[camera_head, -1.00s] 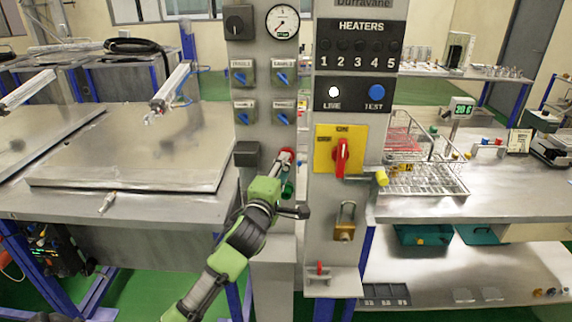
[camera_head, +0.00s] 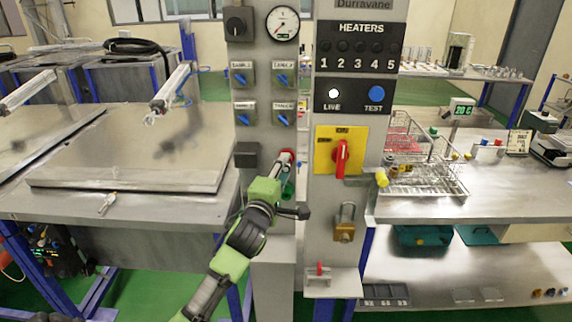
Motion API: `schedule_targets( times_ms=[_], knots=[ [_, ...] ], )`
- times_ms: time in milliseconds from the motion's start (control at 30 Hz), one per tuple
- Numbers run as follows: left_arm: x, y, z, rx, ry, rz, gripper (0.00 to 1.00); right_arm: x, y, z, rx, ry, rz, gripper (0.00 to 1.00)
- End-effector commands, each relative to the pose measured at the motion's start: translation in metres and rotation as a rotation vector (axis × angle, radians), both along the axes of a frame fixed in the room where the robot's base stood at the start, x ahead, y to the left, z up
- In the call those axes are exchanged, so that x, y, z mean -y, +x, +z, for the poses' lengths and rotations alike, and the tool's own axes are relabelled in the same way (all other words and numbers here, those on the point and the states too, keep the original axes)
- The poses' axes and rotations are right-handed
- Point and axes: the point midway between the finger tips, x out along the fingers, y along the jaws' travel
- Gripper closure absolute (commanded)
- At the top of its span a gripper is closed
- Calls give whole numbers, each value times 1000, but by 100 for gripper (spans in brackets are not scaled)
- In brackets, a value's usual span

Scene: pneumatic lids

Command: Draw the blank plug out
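A short red-ended fitting (camera_head: 287,157) with a pale body sits low on the grey left panel (camera_head: 262,135), above a green part (camera_head: 288,190). I cannot tell for sure whether this fitting is the blank plug. My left arm, green and black, reaches up from the bottom to this spot. My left gripper (camera_head: 284,172) is at the fitting, seen from behind. Its fingertips are small and mostly hidden, so I cannot tell whether they are open or closed on it. My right gripper is not in view.
Rotary valves (camera_head: 282,79) and a dial gauge (camera_head: 283,23) are above on the panel. On the right panel are a red handle (camera_head: 341,158) on a yellow plate and a brass padlock (camera_head: 344,232). A metal lid (camera_head: 130,150) lies at left, a wire basket (camera_head: 425,180) at right.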

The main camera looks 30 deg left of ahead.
Motion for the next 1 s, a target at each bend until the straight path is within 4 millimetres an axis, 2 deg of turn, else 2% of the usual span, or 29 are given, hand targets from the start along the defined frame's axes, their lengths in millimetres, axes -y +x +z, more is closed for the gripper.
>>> schedule_targets(
  times_ms=[67,167,200,1000],
  knots=[
    [0,0,0,0,1,0,69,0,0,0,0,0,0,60],
    [0,0,0,0,1,0,95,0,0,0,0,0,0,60],
    [0,0,0,0,1,0,100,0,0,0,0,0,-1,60],
    [10,-16,0,-1,-1,0,100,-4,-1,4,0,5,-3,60]
  ],
)
